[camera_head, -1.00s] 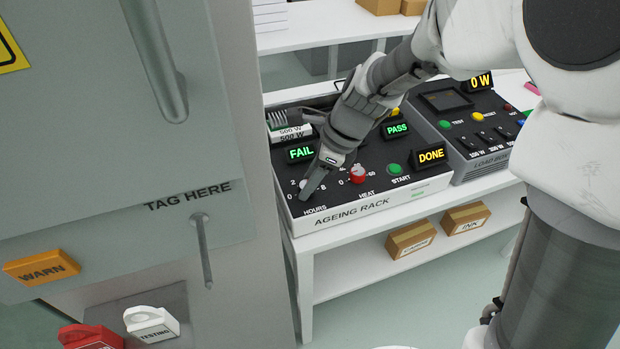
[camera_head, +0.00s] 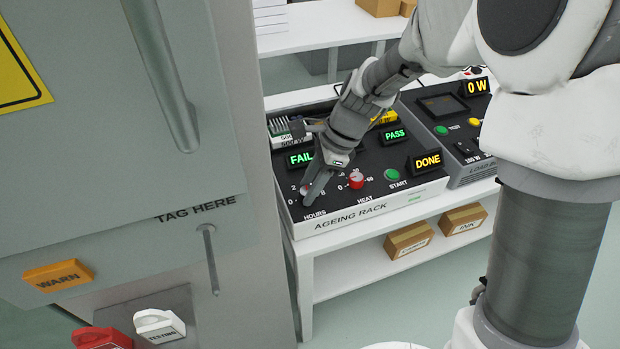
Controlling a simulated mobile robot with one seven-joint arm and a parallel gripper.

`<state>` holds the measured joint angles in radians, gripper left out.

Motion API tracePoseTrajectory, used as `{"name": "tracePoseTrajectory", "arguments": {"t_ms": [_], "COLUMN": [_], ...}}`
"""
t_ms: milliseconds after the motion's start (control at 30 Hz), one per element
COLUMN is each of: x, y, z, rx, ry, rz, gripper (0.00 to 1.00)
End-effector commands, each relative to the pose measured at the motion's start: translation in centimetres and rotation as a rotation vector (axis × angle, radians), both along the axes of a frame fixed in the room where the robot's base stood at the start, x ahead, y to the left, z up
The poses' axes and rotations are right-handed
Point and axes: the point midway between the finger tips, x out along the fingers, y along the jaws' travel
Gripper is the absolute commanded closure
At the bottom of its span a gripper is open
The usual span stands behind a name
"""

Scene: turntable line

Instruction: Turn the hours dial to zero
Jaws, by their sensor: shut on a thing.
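The ageing rack (camera_head: 408,197) is a dark-topped box with a white front on a white bench. Its hours dial (camera_head: 305,189) is at the front left, beside the printed numbers and above the word HOURS. My gripper (camera_head: 311,197) comes down from above and is shut on this dial. The fingers hide most of the dial, so its pointer setting cannot be read. The red heat dial (camera_head: 356,180) stands just to the right, apart from the fingers.
FAIL, PASS and DONE (camera_head: 427,161) signs stand lit on the rack, with a green start button (camera_head: 391,174). The load box (camera_head: 468,160) is at the right. A grey cabinet (camera_head: 100,120) fills the left. Cartons (camera_head: 409,241) lie on the lower shelf.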

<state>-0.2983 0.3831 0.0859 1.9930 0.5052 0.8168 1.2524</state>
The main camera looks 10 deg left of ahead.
Motion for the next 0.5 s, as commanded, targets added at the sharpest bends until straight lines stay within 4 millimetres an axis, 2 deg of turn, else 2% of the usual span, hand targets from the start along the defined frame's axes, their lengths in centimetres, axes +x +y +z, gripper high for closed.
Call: {"name": "tracePoseTrajectory", "arguments": {"t_ms": [33, 500], "x": [0.04, 0.25], "y": [0.05, 0.23], "z": [0.46, 0.39], "rx": [0.000, 0.000], "ry": [0.004, 0.002], "rz": [0.044, 0.492], "gripper": [1.00, 1.00]}}
